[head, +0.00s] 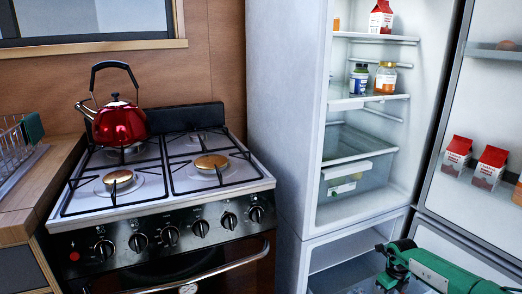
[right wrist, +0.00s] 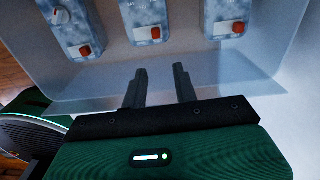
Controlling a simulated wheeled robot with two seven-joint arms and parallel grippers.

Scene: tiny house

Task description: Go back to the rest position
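My right gripper (right wrist: 160,73) shows in the right wrist view with its two dark fingers apart and nothing between them. Just beyond the fingertips is the edge of a pale translucent bin or shelf (right wrist: 100,98); I cannot tell whether they touch. In the head view my green right arm (head: 440,272) reaches in from the lower right, in front of the lower part of the open fridge (head: 285,110). Its fingers cannot be made out there.
The fridge door (head: 475,210) stands open at right with red-and-white cartons (head: 491,166). In the right wrist view, three cartons with red caps (right wrist: 148,34) stand in the bin. A stove (head: 160,190) with a red kettle (head: 119,124) is at left.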

